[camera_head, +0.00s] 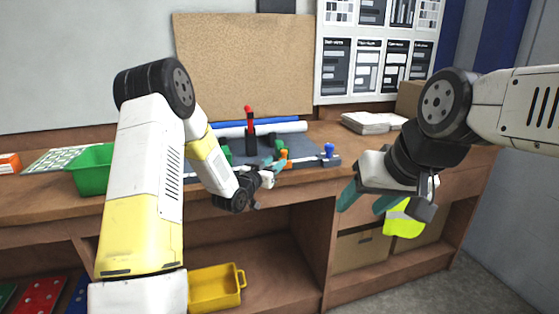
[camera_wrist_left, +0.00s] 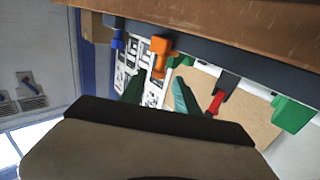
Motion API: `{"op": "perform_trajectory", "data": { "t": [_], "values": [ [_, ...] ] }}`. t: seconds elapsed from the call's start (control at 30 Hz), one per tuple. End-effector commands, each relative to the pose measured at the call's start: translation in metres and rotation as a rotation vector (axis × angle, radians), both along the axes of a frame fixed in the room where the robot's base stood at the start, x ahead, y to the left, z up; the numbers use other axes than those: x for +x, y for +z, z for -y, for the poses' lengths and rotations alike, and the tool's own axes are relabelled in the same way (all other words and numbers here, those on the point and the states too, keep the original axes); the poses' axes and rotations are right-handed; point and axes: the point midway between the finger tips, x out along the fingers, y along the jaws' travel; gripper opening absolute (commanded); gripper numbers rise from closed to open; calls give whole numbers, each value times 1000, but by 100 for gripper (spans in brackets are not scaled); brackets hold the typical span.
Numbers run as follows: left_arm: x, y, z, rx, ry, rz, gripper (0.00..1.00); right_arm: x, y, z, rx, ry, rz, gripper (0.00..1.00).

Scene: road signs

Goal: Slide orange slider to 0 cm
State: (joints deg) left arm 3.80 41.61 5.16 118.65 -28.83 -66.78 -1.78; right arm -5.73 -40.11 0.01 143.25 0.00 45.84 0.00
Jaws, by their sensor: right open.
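The orange slider (camera_head: 283,155) sits on the dark slider board (camera_head: 312,163) on the workbench. My left gripper (camera_head: 279,165) is at the front of the board, close to the orange slider. In the left wrist view the orange slider (camera_wrist_left: 159,46) lies ahead of the gap between the two teal fingers (camera_wrist_left: 157,86). The fingers are apart, and I cannot tell whether either touches the slider.
A blue slider (camera_head: 328,149) is right of the orange one; a red-topped lever (camera_head: 249,128) and green part (camera_head: 225,152) are left. A green bin (camera_head: 91,170) stands at the left. A yellow bin (camera_head: 216,287) is below. Papers (camera_head: 372,123) lie at the back right.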

Motion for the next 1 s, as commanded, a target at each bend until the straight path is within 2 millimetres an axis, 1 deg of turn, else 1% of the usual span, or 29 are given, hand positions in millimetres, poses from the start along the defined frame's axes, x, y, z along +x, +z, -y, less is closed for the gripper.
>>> {"op": "perform_trajectory", "data": {
  "t": [0.3,0.4,0.5,0.6,0.83,0.9,0.97,1.0],
  "values": [
    [43,0,23,1,-1,0,38,0,0,0,0,0,0,56],
    [54,0,28,1,0,0,38,0,0,0,0,0,0,56],
    [61,0,32,0,0,0,38,0,0,0,0,0,0,56],
    [65,0,33,0,1,-1,38,0,0,0,0,0,0,56],
    [65,0,33,0,1,-2,38,0,0,0,0,0,0,56],
    [65,1,33,0,1,-2,24,0,0,0,0,0,0,56],
    [65,1,33,0,1,-2,12,0,0,0,0,0,0,56],
    [65,1,33,1,1,-2,4,0,0,0,0,0,0,56]
  ]
}}
